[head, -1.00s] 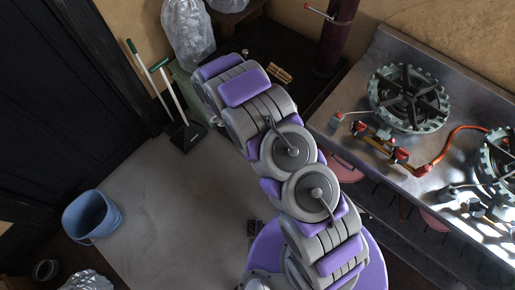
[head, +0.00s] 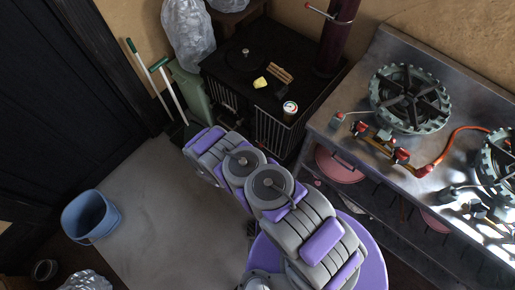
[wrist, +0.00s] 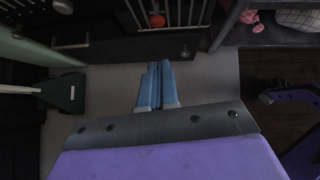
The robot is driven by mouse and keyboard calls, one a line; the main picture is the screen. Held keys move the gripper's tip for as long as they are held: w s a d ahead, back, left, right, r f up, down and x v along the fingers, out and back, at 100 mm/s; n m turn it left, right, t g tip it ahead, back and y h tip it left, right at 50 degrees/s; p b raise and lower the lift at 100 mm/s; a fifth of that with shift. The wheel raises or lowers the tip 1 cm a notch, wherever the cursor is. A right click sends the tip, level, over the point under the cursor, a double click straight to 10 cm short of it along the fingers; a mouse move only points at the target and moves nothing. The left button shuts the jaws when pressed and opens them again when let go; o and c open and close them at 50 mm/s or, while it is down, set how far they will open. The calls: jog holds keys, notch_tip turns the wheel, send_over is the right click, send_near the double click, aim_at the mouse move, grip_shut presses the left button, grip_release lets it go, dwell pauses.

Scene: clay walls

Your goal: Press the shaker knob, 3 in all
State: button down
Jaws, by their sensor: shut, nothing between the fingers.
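My gripper (wrist: 160,64) shows its two blue fingers together in the wrist view, with nothing held. It is above the grey floor and points toward the base of a dark stove (head: 250,62). On the stove front, the wrist view shows a round grey knob (wrist: 63,6), a bar handle (wrist: 70,45), a red ball (wrist: 157,20) by pale bars and a small reddish knob (wrist: 185,53) low down. I cannot tell which of these is the shaker knob. The fingers appear apart from all of them. In the head view my arm hides the gripper and part of the stove front.
A yellow sponge (head: 260,83), wooden brush (head: 279,74) and small can (head: 290,108) are on the stove top. A steel counter (head: 345,110) with burners stands right. A green bin (head: 192,92) and dustpan (wrist: 66,93) are left.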

jog(key=shift+s+a+f, duration=0.1)
jog(key=shift+s+f, duration=0.2)
jog(key=shift+f, duration=0.1)
jog(key=b, duration=0.5)
send_near(264, 141)
jog(key=shift+w+f, duration=0.2)
jog(key=shift+f, duration=0.95)
jog(key=shift+w+f, duration=0.2)
jog(key=shift+f, duration=0.95)
